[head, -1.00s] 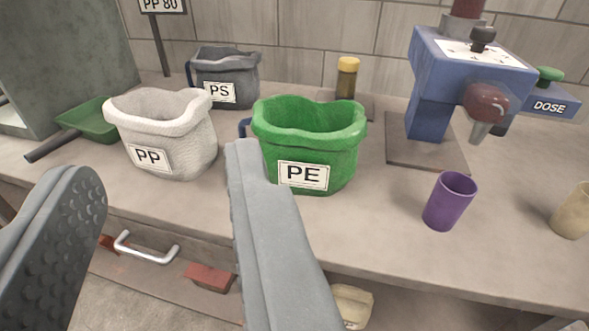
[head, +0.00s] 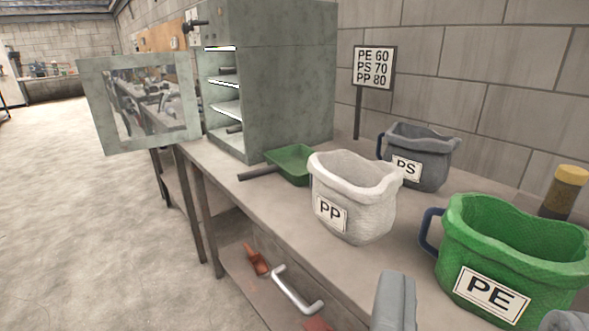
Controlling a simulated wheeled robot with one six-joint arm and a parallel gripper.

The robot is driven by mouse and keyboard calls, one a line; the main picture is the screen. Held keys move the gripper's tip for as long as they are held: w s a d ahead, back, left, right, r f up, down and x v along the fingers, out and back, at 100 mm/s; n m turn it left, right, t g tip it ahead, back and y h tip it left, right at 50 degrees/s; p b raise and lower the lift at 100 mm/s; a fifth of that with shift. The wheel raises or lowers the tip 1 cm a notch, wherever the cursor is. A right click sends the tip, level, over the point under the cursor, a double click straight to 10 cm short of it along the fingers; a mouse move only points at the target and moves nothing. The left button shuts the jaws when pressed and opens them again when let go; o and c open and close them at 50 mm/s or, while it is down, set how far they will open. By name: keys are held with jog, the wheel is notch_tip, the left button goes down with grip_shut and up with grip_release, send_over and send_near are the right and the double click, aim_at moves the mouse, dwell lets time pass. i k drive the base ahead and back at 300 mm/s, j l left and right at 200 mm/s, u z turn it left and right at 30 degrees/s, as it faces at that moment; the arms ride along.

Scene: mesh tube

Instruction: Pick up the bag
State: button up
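Three labelled bags stand upright and open-topped on the bench: a white PP bag (head: 352,205), a dark grey PS bag (head: 425,160) behind it, and a green PE bag (head: 530,245) at the right. The grey and green bags show blue handles on their left sides; the green bag is cut by the right edge. My gripper (head: 482,312) is at the bottom right, its two grey fingers apart, with no bag held between them. The green bag's label shows between the fingers.
A green scoop (head: 290,163) with a dark handle lies left of the white bag. A grey-green cabinet (head: 287,80) stands open, its windowed door (head: 145,100) swung left. A sign (head: 374,68) reads PE 60, PS 70, PP 80. Open floor lies left.

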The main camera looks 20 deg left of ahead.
aim_at(355, 196)
jog(key=i+j+u, duration=0.1)
jog(key=i+j, duration=0.2)
jog(key=i+j+u, duration=0.1)
jog(key=i+j, duration=0.2)
jog(key=i, duration=0.2)
